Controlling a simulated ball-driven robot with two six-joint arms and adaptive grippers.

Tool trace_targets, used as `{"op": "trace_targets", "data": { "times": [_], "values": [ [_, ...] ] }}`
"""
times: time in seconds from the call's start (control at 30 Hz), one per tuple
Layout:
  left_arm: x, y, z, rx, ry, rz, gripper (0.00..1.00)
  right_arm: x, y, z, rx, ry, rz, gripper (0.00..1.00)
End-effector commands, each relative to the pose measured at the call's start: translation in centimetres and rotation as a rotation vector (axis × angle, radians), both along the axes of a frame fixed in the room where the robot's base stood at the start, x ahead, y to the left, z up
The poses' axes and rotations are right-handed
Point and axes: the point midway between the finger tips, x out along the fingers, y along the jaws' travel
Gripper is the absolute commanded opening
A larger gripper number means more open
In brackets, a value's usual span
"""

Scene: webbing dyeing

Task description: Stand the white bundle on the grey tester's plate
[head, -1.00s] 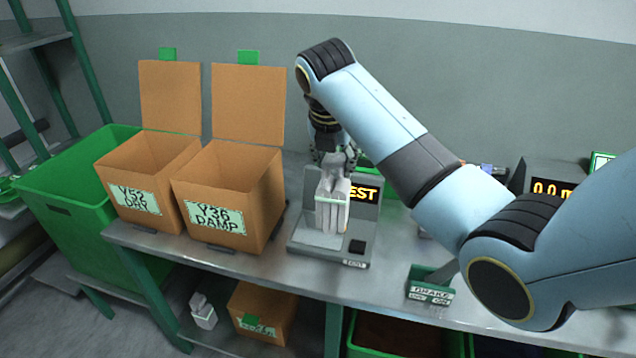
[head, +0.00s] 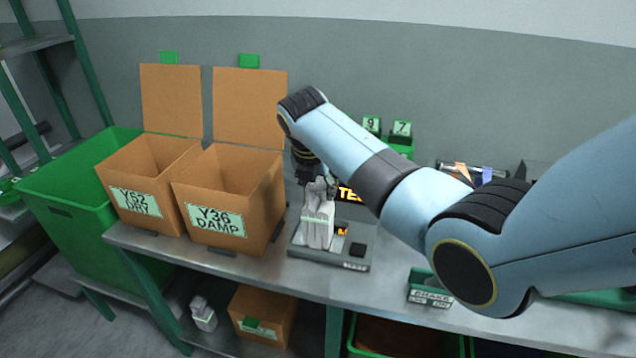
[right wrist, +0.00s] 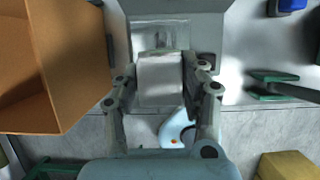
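The white bundle (head: 318,224) is upright over the plate of the grey tester (head: 357,262), left of its middle. Its lower end appears at the plate, but I cannot tell whether it fully rests there. My right gripper (head: 319,187) comes down from above and is shut on the upper part of the bundle. In the right wrist view the bundle (right wrist: 161,80) is between the two fingers, with the tester (right wrist: 205,40) beyond. My forearm hides part of the tester's lit display. My left gripper is not in view.
Open cardboard boxes marked Y52 DRY (head: 135,202) and Y36 DAMP (head: 215,220) stand close left of the tester. A small green BRAKE holder (head: 430,297) sits to the right on the metal bench (head: 385,288). Green number tags (head: 402,129) stand behind my arm.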

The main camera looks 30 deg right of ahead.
Motion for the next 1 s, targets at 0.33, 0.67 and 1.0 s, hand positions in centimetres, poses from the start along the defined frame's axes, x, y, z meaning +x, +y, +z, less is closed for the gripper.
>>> {"op": "trace_targets", "data": {
  "times": [0.33, 0.67, 1.0],
  "values": [
    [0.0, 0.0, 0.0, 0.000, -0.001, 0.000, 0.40, 0.0, 0.0, 0.0, 0.000, 0.000, 0.000, 0.64],
    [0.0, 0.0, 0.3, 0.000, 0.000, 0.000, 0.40, -0.7, 0.9, 3.1, 0.000, -0.003, 0.001, 0.64],
    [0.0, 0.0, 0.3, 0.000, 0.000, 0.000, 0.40, -2.4, 3.0, 9.7, 0.001, -0.003, 0.000, 0.64]
  ]
}}
